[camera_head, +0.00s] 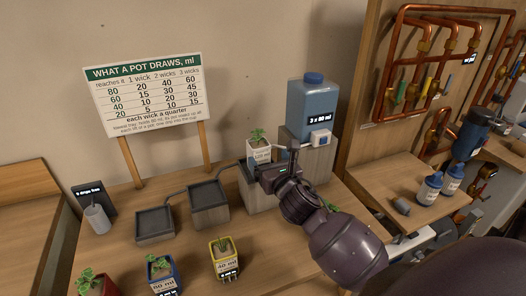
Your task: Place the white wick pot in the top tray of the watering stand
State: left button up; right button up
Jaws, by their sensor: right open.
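The white wick pot (258,152), with a small green plant, stands upright at the top tray (244,178), the highest of three stepped trays on the watering stand. Its base is partly hidden by my right gripper (262,170), so I cannot tell exactly how it rests. My right gripper is open, close in front of and to the right of the pot's lower part. Whether its fingers touch the pot is unclear. The middle tray (208,192) and the low tray (155,212) look empty. My left gripper is out of view.
A blue water tank (312,108) stands on a grey block behind my right gripper. Red, blue (161,272) and yellow (224,258) pots line the front. Copper pipes are at right.

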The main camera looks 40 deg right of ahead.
jog(key=shift+v, duration=1.75)
